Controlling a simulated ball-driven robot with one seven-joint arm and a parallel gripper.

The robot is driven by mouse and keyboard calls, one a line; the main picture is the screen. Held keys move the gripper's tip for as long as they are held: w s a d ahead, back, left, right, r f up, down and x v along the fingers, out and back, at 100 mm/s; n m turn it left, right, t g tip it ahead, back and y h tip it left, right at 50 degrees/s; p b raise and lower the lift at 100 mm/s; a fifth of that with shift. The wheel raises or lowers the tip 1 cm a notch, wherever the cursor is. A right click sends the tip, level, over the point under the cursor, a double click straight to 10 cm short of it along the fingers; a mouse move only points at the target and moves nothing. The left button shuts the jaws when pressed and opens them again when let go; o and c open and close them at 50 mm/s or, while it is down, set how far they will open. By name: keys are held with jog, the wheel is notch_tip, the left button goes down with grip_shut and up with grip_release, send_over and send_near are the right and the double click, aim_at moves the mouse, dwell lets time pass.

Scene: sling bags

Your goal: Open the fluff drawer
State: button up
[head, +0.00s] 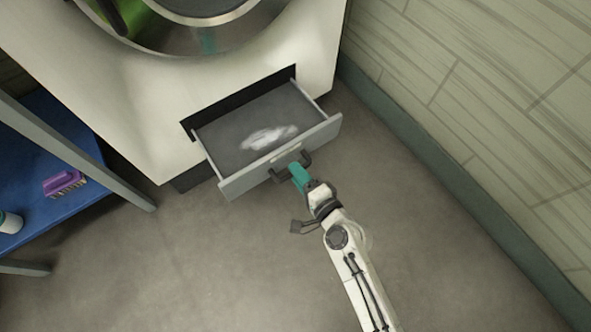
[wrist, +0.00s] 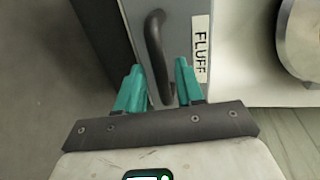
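The fluff drawer (head: 270,160) is pulled out from the white machine, and a pale clump of fluff (head: 268,137) lies inside it. Its front carries a dark bar handle (head: 279,175) and a label reading FLUFF (wrist: 201,49). The handle also shows in the wrist view (wrist: 155,45). My gripper (head: 298,170) is at the handle, and its teal fingers (wrist: 160,75) stand apart on either side of the handle's lower end in the wrist view. A gap seems to show between the handle and the right finger. I cannot tell whether the left finger touches the handle.
The white machine (head: 110,80) with a round door (head: 195,40) stands behind the drawer. A blue shelf (head: 35,150) at left holds a purple brush (head: 65,183) and a white bottle (head: 10,221). A tiled wall (head: 480,100) bounds the right. The floor (head: 180,265) in front is clear.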

jog(key=v, duration=0.9)
dwell(0.3)
